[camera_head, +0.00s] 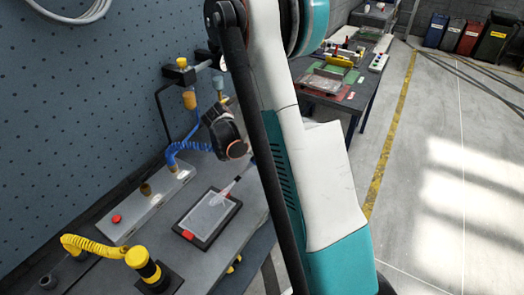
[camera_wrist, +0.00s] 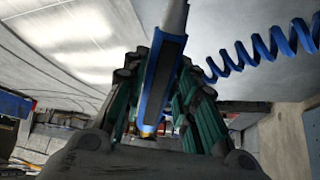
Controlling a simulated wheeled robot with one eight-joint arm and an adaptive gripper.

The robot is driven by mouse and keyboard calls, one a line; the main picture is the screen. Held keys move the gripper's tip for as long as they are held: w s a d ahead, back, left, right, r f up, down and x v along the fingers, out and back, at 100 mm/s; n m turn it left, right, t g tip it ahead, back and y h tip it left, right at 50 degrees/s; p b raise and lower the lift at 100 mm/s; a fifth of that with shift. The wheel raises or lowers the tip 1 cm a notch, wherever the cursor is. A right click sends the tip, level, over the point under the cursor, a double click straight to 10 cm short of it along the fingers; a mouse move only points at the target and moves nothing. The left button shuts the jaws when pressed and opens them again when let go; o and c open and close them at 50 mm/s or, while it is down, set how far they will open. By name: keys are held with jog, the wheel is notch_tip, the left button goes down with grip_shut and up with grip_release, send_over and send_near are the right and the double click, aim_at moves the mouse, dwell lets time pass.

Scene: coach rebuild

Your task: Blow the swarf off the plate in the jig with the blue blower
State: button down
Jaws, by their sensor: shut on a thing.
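My gripper (camera_wrist: 165,100) is shut on the blue blower (camera_wrist: 158,85) in the wrist view, with a finger on each side. The blower's pale grey nozzle (camera_wrist: 173,15) extends away past the fingertips. Its blue coiled hose (camera_wrist: 262,48) runs off to the right, and in the head view the coil (camera_head: 185,148) hangs near the back panel. In the head view the pale plate (camera_head: 208,214) lies in the dark jig (camera_head: 186,236) with red corner pieces. A thin pale streak slants down over its far right part. Single pieces of swarf are too small to tell. My arm hides my fingers there.
A yellow coiled hose (camera_head: 92,246) leads to a yellow and black tool (camera_head: 148,267) near the jig. A second bench (camera_head: 350,100) with parts stands beyond; open floor is at right.

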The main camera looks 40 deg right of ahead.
jog(key=shift+s+a, duration=0.15)
jog(key=shift+s, duration=1.15)
dwell(0.9)
jog(key=c, duration=2.2)
grip_release()
grip_shut()
jog(key=shift+r, duration=0.15)
